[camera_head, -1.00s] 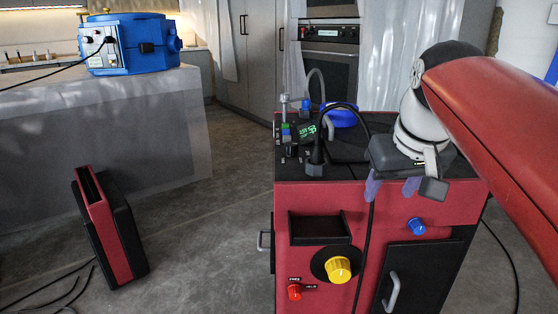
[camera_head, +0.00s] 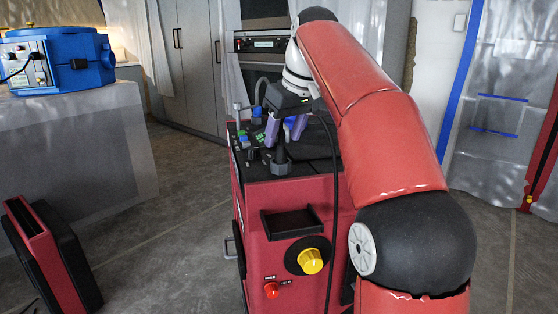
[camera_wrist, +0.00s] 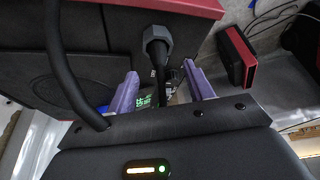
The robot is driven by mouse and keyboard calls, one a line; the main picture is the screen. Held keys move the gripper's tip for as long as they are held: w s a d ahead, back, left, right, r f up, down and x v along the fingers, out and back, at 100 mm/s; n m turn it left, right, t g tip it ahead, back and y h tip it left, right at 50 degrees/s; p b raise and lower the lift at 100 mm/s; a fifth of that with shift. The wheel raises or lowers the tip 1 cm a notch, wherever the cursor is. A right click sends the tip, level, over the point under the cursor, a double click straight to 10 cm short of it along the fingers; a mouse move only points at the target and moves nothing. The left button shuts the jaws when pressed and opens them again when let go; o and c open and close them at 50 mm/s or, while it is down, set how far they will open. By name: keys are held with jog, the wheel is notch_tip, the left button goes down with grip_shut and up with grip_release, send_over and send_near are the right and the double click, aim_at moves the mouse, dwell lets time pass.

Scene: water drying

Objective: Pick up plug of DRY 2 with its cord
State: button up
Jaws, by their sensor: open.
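A dark grey plug (camera_head: 281,162) stands on the top front of the red and black cart (camera_head: 287,215), with a black cord. No DRY 2 label is readable. My gripper (camera_head: 281,140) hangs right above the plug, its two purple fingers apart and pointing down. In the wrist view the plug (camera_wrist: 158,40) shows just beyond the fingertips of my gripper (camera_wrist: 160,72), roughly centred between them. A thick black cord (camera_wrist: 62,70) loops down the left side of that view. Whether a finger touches the plug cannot be told.
The cart top also carries small fittings (camera_head: 243,135) left of the plug. A yellow knob (camera_head: 311,261) and a red knob (camera_head: 271,290) are on its front. A blue machine (camera_head: 57,60) stands on the counter at left. A red and black case (camera_head: 50,255) stands on the floor.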

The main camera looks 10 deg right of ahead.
aim_at(281, 146)
jog(key=x, duration=0.3)
jog(key=shift+w+f+b, duration=0.15)
jog(key=shift+b, duration=0.2)
jog(key=c, duration=1.1)
